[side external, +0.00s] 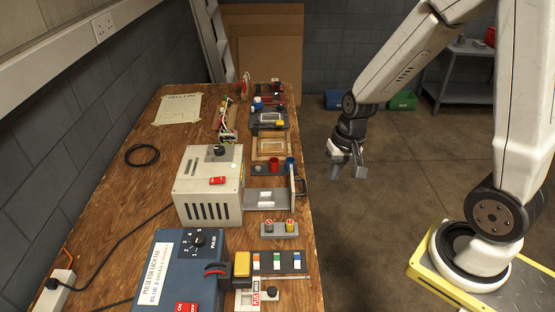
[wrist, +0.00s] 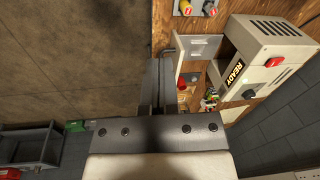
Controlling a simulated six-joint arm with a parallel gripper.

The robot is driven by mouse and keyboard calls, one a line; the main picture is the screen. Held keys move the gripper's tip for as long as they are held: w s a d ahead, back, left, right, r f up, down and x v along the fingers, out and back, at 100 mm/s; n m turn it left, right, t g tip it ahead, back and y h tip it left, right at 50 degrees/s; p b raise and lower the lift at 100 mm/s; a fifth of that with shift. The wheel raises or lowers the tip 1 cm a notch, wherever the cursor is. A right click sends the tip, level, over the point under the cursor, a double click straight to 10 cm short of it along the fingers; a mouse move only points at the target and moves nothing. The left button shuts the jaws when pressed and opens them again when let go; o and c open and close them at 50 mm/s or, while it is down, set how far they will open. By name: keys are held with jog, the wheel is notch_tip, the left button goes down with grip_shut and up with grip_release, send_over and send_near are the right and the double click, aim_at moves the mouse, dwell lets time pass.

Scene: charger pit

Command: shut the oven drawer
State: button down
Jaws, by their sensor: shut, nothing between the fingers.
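The oven (side external: 208,190) is a cream box with dark slots on the wooden bench; it also shows in the wrist view (wrist: 262,45). Its grey drawer (side external: 262,196) sticks out to the right, toward the bench edge, with small pale pieces on its floor. The drawer's upright pale front (side external: 292,182) carries a dark bar handle. The drawer also shows in the wrist view (wrist: 200,47). My gripper (side external: 350,174) is shut and empty, hanging beyond the bench edge, right of the drawer front and apart from it. In the wrist view its fingers (wrist: 159,85) appear left of the drawer front.
A two-button box (side external: 280,229) stands just in front of the drawer. A blue pulse machine (side external: 180,270) fills the near bench. Free room lies over the floor right of the bench.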

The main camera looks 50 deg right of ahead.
jog(key=w+d+f+m+t+y, duration=0.2)
jog(key=d+f+m, duration=0.3)
jog(key=d+m, duration=0.4)
jog(key=w+d+f+m+t+y, duration=0.2)
jog(key=d+f+m, duration=0.3)
jog(key=d+m, duration=0.4)
jog(key=shift+w+f+m, duration=0.2)
jog(key=shift+w+m, duration=0.65)
jog(key=shift+m, duration=0.15)
jog(key=w+a+r+x, duration=0.1)
jog(key=a+x, duration=0.1)
jog(key=x, duration=1.1)
jog(key=shift+w+r, duration=0.2)
jog(key=shift+r, duration=0.1)
